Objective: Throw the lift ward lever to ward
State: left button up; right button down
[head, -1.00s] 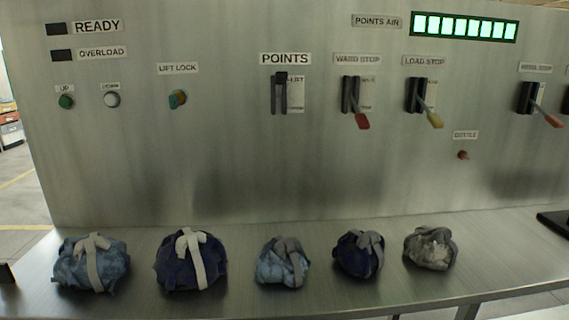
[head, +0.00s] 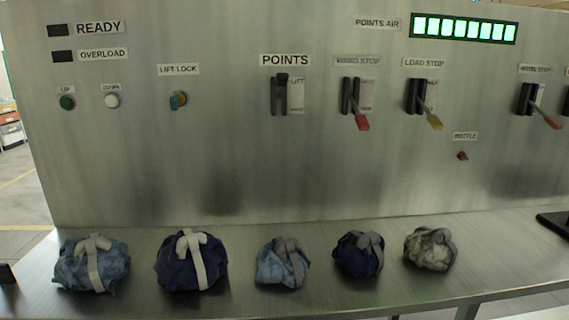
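The points lever (head: 281,92) is on the steel panel under a "POINTS" label (head: 285,60). It is a black lever in an upright slot, and its handle is at the top, level with the "LIFT" end of the small plate (head: 297,95) beside it. The lower word on that plate is too small to read surely. Neither of my grippers shows in the head view, and nothing touches the lever.
To the right are a red-handled lever (head: 361,122), a yellow-handled load stop lever (head: 433,120) and an orange-handled lever (head: 551,121). Several tied bags, one of them dark blue (head: 191,262), sit on the steel shelf (head: 330,297) below. The panel front is unobstructed.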

aim_at(282, 78)
jog(key=i+j+z, duration=0.1)
jog(key=i+z, duration=0.2)
jog(key=z, duration=0.15)
jog(key=i+j+z, duration=0.2)
jog(key=z, duration=0.25)
